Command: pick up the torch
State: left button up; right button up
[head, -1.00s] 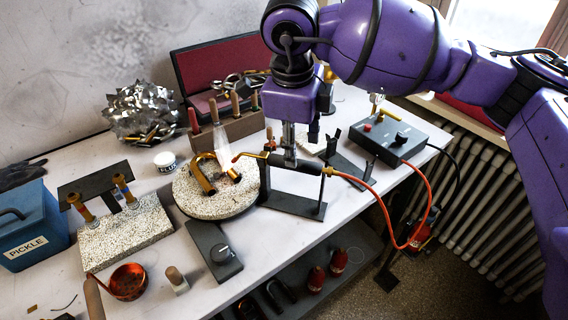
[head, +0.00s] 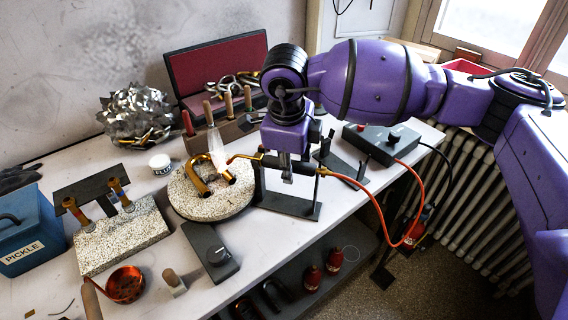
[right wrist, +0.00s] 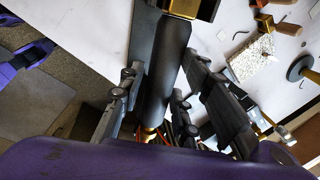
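The torch (head: 297,165) has a dark handle, a brass neck and tip at its left end, and a red-orange hose at its right end. It lies across its dark metal stand (head: 290,206). My right gripper (head: 287,172) is down at the handle from above. In the right wrist view the black handle (right wrist: 167,70) runs between the two fingers of the right gripper (right wrist: 165,95). The fingers look apart, with a narrow gap on the handle's right side; contact on the left side is unclear.
Left of the torch tip, a round speckled soldering board (head: 215,204) holds bent brass tubing (head: 197,180). A wooden block (head: 222,135) with upright tools stands behind. A dark control box (head: 382,142) sits to the right. The hose (head: 375,205) hangs over the table's front edge.

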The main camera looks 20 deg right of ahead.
grip_shut()
jog(key=shift+r, duration=0.15)
